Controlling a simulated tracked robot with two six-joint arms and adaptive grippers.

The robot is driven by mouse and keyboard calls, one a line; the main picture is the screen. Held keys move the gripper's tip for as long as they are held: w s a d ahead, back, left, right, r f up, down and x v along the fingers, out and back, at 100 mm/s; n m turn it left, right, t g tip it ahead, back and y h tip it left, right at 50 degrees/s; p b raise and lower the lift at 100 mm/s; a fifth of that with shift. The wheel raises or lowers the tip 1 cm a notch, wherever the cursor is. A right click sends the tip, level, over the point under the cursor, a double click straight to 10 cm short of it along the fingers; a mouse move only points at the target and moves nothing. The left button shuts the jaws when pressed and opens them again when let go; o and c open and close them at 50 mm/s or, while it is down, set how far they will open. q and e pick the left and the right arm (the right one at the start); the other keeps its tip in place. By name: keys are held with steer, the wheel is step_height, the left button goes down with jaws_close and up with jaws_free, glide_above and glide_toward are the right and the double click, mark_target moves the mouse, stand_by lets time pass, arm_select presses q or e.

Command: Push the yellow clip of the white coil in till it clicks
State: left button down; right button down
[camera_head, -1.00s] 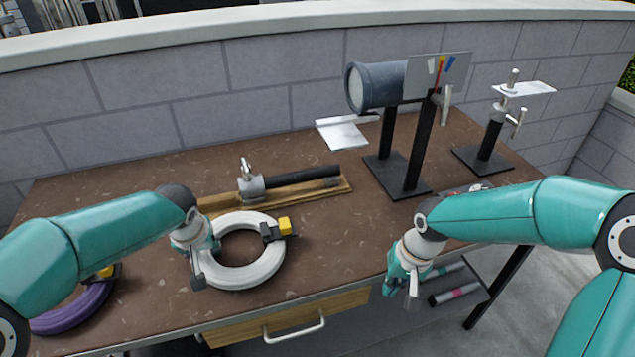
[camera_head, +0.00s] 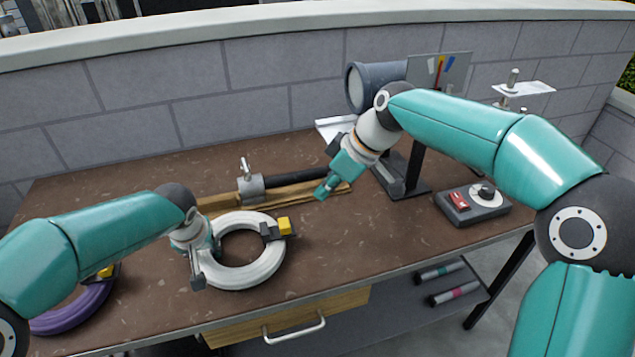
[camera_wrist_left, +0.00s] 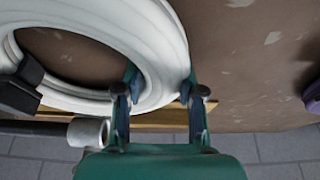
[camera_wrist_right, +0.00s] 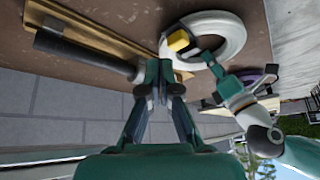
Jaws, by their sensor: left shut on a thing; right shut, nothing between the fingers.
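The white coil (camera_head: 245,279) lies flat on the brown table, left of its middle. Its yellow clip (camera_head: 284,226) sits in a dark holder on the coil's right side; it also shows in the right wrist view (camera_wrist_right: 179,40). My left gripper (camera_head: 198,268) is shut on the coil's left side; the left wrist view shows its fingers on either side of the white ring (camera_wrist_left: 160,105). My right gripper (camera_head: 322,190) is shut and empty. It is above the table, to the right of the clip and a little farther back, apart from it.
A wooden board (camera_head: 222,200) with a dark bar and metal clamp lies behind the coil. A purple coil (camera_head: 75,312) lies at the left edge. A stand with a grey cylinder (camera_head: 368,86) and a control box (camera_head: 472,204) are at the right. The table's front middle is clear.

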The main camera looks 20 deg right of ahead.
mark_target(284, 226)
steer(key=shift+n+y, duration=0.4)
steer(key=shift+n, duration=0.2)
steer(key=f, duration=0.3)
steer(key=w+f, duration=0.1)
steer(key=f, duration=0.1)
steer(key=a+f, duration=0.1)
steer(key=f, duration=0.2)
steer(key=shift+w+a+f, duration=0.1)
steer(key=shift+w+f, duration=0.05)
steer(key=shift+f, duration=0.2)
steer(key=shift+a+r, duration=0.1)
steer(key=shift+a, duration=0.75)
steer(key=shift+a, duration=0.35)
steer(key=shift+a, duration=0.35)
steer(key=shift+a, duration=0.35)
steer(key=shift+w+a, duration=0.1)
steer(key=shift+a, duration=0.4)
steer(key=shift+d+r, duration=0.1)
steer(key=shift+d, duration=0.05)
